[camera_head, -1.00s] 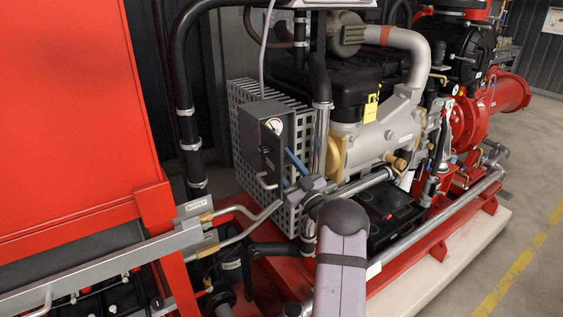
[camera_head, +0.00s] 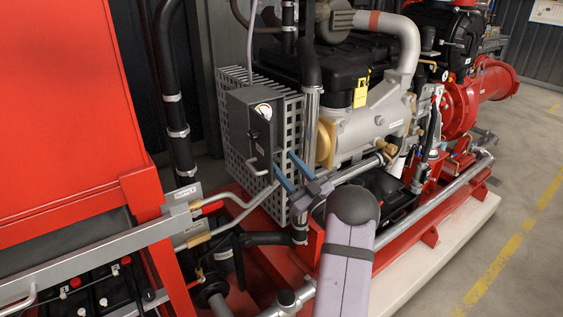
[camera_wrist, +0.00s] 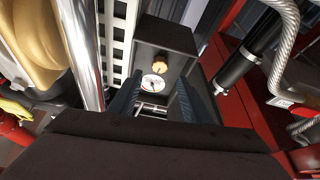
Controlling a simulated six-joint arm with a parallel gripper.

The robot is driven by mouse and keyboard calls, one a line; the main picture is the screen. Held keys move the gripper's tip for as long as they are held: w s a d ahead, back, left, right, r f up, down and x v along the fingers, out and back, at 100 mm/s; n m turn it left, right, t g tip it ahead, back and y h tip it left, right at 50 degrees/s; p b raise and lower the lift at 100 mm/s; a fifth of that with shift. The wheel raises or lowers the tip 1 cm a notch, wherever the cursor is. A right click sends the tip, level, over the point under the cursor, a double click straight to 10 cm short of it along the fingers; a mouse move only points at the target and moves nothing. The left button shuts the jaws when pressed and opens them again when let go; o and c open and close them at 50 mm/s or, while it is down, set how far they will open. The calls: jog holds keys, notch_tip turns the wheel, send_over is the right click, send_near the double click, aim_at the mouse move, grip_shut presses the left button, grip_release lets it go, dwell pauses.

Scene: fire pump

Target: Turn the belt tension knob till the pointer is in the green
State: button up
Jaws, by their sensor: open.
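The dark control box (camera_head: 236,113) stands against the white perforated guard. On its front are a round white gauge (camera_head: 264,111), a small dark knob (camera_head: 254,136) and a curved metal handle (camera_head: 257,169). My gripper (camera_head: 284,160) is open, its two blue fingers pointing at the box from the right, apparently short of the front. In the wrist view, the box (camera_wrist: 166,36) lies ahead between the fingers, with the gauge (camera_wrist: 153,83), a brass-coloured round part (camera_wrist: 159,66) and a silver bar (camera_wrist: 150,109). The pointer and green zone are too small to read. Nothing is held.
A silver vertical pipe (camera_head: 309,145) and the perforated guard (camera_head: 228,92) stand close to the box. The grey engine (camera_head: 365,125) is at the right. The red cabinet (camera_head: 70,90) fills the left. Thin metal hoses (camera_head: 240,208) run below the box.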

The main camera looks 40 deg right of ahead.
jog(key=w+r+n+g+y+b, duration=0.1)
jog(key=w+r+n+y, duration=0.1)
jog(key=w+n+y, duration=0.2)
jog(key=shift+w+r+n, duration=0.4)
jog(key=shift+w+n, duration=0.7)
jog(key=shift+n, duration=1.1)
jog(key=shift+c, duration=0.2)
jog(key=c, duration=1)
